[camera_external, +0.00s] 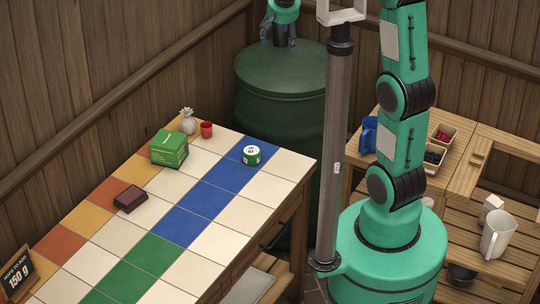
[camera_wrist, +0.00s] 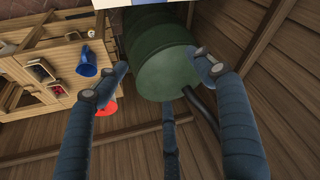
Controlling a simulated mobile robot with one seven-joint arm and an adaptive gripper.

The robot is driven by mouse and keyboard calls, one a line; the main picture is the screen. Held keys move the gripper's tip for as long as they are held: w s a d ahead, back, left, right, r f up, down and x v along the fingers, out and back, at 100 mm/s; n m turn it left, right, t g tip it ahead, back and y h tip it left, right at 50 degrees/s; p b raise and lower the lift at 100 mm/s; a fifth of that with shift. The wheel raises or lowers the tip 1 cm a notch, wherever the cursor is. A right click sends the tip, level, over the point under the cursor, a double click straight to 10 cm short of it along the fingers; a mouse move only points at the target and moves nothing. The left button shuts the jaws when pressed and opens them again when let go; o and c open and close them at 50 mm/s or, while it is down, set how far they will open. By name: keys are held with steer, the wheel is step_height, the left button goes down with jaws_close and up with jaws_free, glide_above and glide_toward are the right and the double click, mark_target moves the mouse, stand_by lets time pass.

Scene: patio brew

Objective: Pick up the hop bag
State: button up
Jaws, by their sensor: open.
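A small pale grey pouch with a gathered top, which looks like the hop bag (camera_external: 188,122), stands at the far left corner of the tiled table (camera_external: 223,242). It is upright, between the green box and the red cup. I cannot make it out in the wrist view. My gripper (camera_external: 280,40) hangs over the dark green barrel (camera_external: 268,70), up and to the right of the bag in the external view and well apart from it. In the wrist view my gripper (camera_wrist: 160,68) has its fingers spread, with nothing between them but the barrel beyond.
A green box (camera_external: 169,148), a red cup (camera_external: 206,129), a green-and-white tin (camera_external: 251,155), a brown block (camera_external: 130,199) and a sign (camera_external: 16,276) stand on the tiled table. A blue jug (camera_external: 368,134) and berry trays stand on the right-hand bench. Wooden walls close off the back.

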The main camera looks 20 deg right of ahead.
steer(key=w+a+f, duration=0.6)
steer(key=w+a, duration=0.1)
glide_toward(190, 119)
steer(key=shift+s+r, duration=0.1)
steer(key=shift+r, duration=0.7)
steer(key=shift+b+x, duration=0.6)
steer(key=shift+x, duration=3.75)
steer(key=shift+s, duration=0.15)
steer(key=shift+b+x, duration=0.6)
steer(key=shift+x, duration=2.05)
steer(key=shift+s+d, duration=0.1)
steer(key=shift+s, duration=0.1)
steer(key=c, duration=0.9)
